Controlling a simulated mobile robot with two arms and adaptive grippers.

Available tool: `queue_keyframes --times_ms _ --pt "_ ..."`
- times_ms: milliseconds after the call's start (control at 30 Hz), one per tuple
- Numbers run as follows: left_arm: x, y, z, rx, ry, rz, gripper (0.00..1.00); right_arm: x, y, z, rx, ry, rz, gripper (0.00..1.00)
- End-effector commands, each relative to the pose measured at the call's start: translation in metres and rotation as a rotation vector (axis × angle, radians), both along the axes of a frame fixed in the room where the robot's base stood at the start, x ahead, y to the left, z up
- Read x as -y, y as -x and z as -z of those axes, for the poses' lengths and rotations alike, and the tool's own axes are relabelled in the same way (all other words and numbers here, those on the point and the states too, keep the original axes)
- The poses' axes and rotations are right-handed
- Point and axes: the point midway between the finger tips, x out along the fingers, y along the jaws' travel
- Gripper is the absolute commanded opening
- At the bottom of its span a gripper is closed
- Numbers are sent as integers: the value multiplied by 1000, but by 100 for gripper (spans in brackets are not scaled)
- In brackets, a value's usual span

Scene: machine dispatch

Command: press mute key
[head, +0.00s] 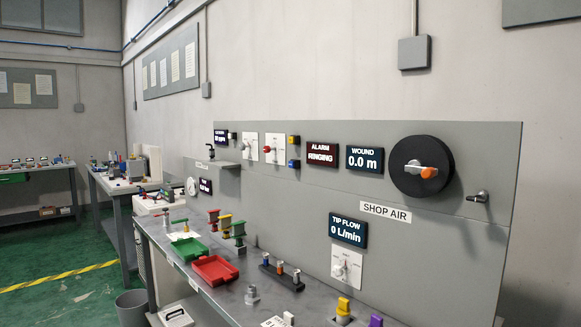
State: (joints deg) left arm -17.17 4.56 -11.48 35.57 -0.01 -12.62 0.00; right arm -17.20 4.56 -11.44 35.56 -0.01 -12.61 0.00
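A grey panel stands behind the bench, with an alarm display (322,153) reading "ALARM RINGING". Just left of it are a yellow key (294,140) and, below it, a blue key (294,163). No label reading mute is legible, so I cannot tell which one is the mute key. Neither of my grippers is in view.
The bench (262,312) holds a red tray (215,270), a green tray (190,249) and several small fittings along its front. A black reel (421,166) with an orange-tipped handle is on the panel's right. Green floor lies open at the left.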

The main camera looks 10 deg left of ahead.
Motion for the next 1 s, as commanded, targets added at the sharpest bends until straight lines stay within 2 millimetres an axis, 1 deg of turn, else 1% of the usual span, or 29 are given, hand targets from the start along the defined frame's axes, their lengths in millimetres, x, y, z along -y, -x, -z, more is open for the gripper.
queue_keyframes --times_ms 33,200,1000 --pt "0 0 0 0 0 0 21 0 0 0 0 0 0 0" --pt "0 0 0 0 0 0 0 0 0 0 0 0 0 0" --pt "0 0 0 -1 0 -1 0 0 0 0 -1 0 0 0"
